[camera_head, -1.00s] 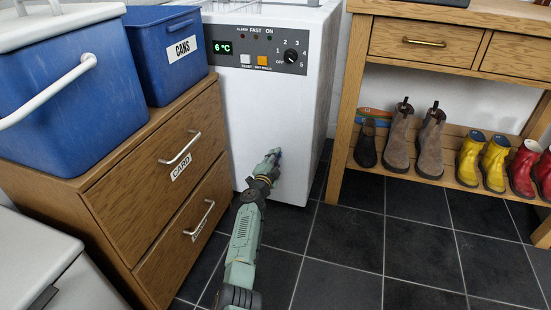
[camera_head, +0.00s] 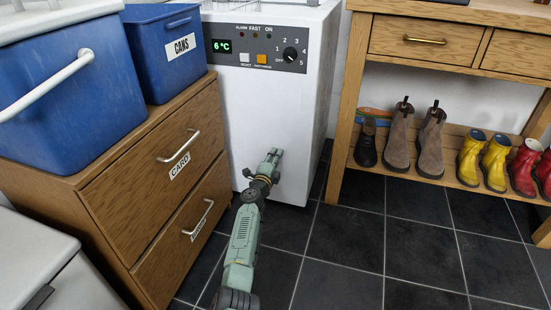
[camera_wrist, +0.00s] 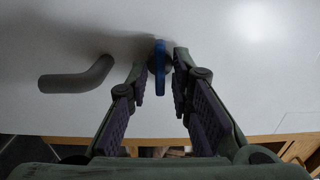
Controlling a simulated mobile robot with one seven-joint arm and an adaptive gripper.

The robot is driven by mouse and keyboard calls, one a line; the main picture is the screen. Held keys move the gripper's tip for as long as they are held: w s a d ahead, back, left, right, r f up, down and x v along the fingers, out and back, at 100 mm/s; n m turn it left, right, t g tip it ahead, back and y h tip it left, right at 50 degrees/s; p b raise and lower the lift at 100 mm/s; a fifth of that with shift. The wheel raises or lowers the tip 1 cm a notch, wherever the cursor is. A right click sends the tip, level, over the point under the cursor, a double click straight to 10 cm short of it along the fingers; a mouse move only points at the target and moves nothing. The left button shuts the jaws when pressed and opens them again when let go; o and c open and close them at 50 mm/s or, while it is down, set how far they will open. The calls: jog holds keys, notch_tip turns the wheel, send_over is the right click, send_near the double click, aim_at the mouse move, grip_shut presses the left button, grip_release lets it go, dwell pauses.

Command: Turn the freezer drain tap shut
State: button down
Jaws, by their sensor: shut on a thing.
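The freezer (camera_head: 280,120) is a white cabinet with a control panel at its top front. Its drain tap has a flat blue handle (camera_wrist: 160,65), seen edge-on in the wrist view. My gripper (camera_wrist: 162,80) has one finger on each side of this handle and is shut on it. In the head view my gripper (camera_head: 273,154) is at the freezer's lower front, and I cannot make out the blue handle there. A bent grey pipe (camera_wrist: 75,78) sticks out from the white front, left of the handle in the wrist view.
A wooden drawer cabinet (camera_head: 160,160) stands close on the left, with blue bins (camera_head: 165,50) on top. A wooden bench (camera_head: 335,120) with boots on its low shelf stands on the right. Dark floor tiles (camera_head: 360,240) are clear in front.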

dwell(0.3)
jog(key=c, duration=1.7)
grip_release()
